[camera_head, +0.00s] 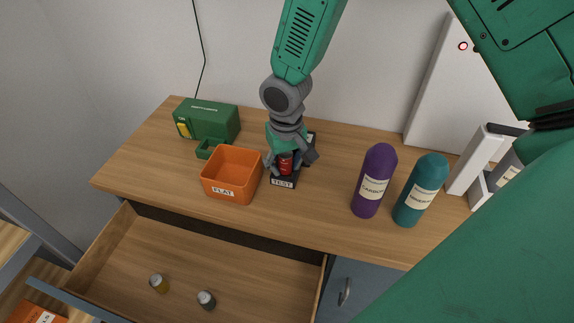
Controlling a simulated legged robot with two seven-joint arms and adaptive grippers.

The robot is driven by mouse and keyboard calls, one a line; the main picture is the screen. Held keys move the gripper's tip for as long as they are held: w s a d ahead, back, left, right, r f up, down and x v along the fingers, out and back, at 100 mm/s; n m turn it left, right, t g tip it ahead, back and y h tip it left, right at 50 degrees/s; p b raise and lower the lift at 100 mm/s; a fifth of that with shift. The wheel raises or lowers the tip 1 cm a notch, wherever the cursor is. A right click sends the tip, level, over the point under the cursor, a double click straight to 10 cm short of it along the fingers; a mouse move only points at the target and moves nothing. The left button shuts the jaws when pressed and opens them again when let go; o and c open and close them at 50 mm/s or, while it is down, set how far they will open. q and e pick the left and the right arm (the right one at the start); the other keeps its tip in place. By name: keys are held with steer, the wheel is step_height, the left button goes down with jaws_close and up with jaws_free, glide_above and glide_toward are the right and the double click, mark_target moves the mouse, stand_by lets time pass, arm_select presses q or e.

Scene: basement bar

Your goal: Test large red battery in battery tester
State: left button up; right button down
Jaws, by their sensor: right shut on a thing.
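The large red battery (286,165) stands about upright at the black battery tester (284,183), whose front plate reads "TEST". My right gripper (289,158) comes down from above with its fingers around the battery and is shut on it. The fingers hide the battery's upper part and much of the tester. I cannot tell whether the battery's base touches the tester's contact. My left gripper is not in view.
An orange bin (223,191) labelled "FLAT" stands just left of the tester, with a green device (207,119) behind it. Purple (373,182) and teal (420,191) bottles stand right. An open drawer (200,262) below holds yellowish (159,283) and grey (206,300) batteries.

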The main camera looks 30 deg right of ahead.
steer(key=shift+s+a+f, duration=0.2)
steer(key=shift+s+f, duration=0.3)
steer(key=shift+f, duration=0.35)
steer(key=c, duration=2.2)
jaws_free()
steer(key=shift+w+d+f+g, duration=0.1)
steer(key=shift+w+f+g, duration=0.1)
steer(key=shift+w+g, duration=0.1)
steer(key=o, duration=2.2)
steer(key=shift+w, duration=0.15)
steer(key=shift+r, duration=0.1)
steer(key=shift+r, duration=0.15)
steer(key=shift+w+r, duration=0.1)
steer(key=shift+r, duration=0.2)
step_height(320, 180, up, 10)
steer(key=shift+r, duration=0.65)
steer(key=shift+f, duration=0.1)
